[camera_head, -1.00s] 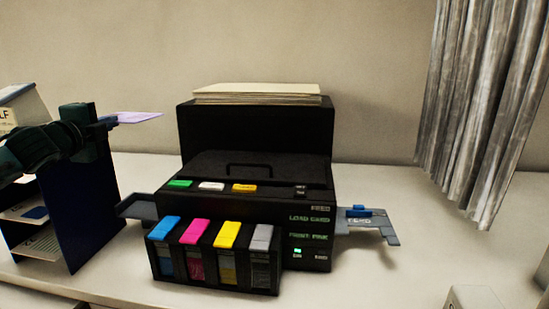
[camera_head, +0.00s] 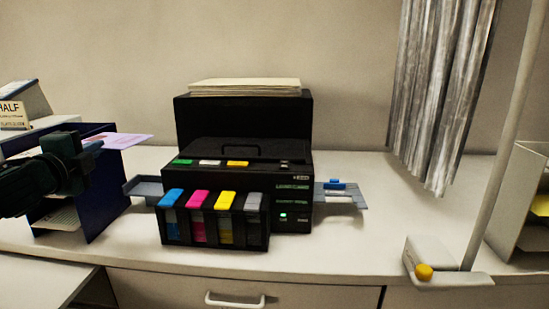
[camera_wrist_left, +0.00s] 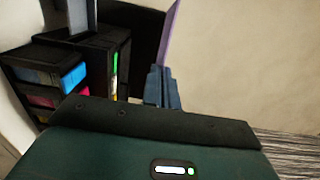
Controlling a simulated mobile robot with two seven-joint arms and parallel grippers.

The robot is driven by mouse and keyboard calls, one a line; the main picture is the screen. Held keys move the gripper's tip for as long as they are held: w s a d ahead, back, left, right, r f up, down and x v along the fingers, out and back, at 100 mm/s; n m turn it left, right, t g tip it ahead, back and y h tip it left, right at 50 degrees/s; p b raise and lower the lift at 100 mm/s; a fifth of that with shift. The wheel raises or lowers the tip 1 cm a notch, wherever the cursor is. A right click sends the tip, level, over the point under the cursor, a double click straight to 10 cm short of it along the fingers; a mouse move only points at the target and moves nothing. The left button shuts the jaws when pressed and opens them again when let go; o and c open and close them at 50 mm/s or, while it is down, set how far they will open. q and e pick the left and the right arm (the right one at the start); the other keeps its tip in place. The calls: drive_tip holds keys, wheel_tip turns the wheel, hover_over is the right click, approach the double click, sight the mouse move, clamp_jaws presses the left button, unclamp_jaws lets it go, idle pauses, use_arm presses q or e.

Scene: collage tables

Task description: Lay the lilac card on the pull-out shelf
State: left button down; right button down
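The lilac card (camera_head: 128,141) is held out flat to the right of my left gripper (camera_head: 93,147), above the counter in the head view. In the left wrist view the card (camera_wrist_left: 170,35) shows as a thin lilac strip beyond the closed fingers (camera_wrist_left: 163,88). A pale board (camera_head: 35,277) at the lower left juts out below the counter's front edge; it looks like the pull-out shelf, and the part I see is bare. The card is above and behind it, apart from it. My right gripper is not in view.
A black printer (camera_head: 240,130) with coloured ink tanks stands mid-counter, with a side tray (camera_head: 340,196) at its right. The front counter is mostly clear.

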use_arm(q)
drive_tip(key=s+d+f, duration=0.9)
drive_tip(key=s+f, duration=0.2)
drive_tip(key=f, duration=0.2)
drive_tip(key=s+d+f, duration=0.8)
drive_tip(key=s+f, duration=0.4)
drive_tip(key=f, duration=0.1)
drive_tip(key=shift+d+y, duration=0.3)
drive_tip(key=shift+d, duration=0.1)
drive_tip(key=shift+s+a, duration=0.1)
drive_tip(key=shift+a, duration=0.05)
